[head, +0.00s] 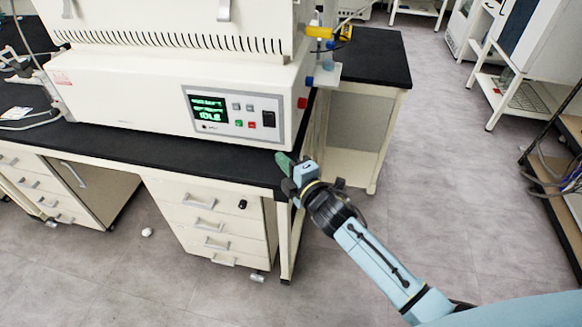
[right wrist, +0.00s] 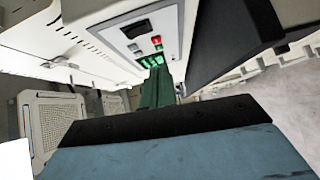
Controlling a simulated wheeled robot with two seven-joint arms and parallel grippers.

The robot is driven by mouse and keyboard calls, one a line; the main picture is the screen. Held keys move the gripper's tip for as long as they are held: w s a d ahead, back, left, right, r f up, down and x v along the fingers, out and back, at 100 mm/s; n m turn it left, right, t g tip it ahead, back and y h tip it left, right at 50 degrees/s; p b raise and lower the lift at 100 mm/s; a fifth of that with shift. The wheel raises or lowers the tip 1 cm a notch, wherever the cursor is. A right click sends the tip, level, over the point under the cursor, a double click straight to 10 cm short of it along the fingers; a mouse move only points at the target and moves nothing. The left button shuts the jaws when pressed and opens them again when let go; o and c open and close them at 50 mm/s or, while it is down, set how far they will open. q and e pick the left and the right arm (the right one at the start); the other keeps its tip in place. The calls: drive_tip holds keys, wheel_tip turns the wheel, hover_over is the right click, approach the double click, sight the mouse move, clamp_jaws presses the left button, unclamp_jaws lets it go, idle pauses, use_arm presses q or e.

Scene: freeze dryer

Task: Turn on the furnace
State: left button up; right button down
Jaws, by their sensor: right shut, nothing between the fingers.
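The furnace (head: 150,90) is a large cream-white machine on the black bench. Its control panel (head: 234,115) faces me, with a green-lit display (head: 208,110) reading IDLE, a black switch (head: 268,119), and small grey, green and red buttons. The panel also shows in the right wrist view (right wrist: 150,38). My right gripper (head: 284,161) is shut and empty, with green fingertips. It is at the bench's front edge, below and right of the panel, apart from it. In the right wrist view its green fingers (right wrist: 157,88) point toward the panel. My left gripper is not seen.
The black bench top (head: 130,138) runs under the furnace, with a white drawer unit (head: 210,215) below. A red knob (head: 302,103) is on the furnace's right side. A second black-topped table (head: 375,58) stands behind right. Grey floor is open at the right.

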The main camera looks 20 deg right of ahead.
drive_tip(key=shift+v, duration=1.45)
drive_tip(key=shift+f, duration=0.2)
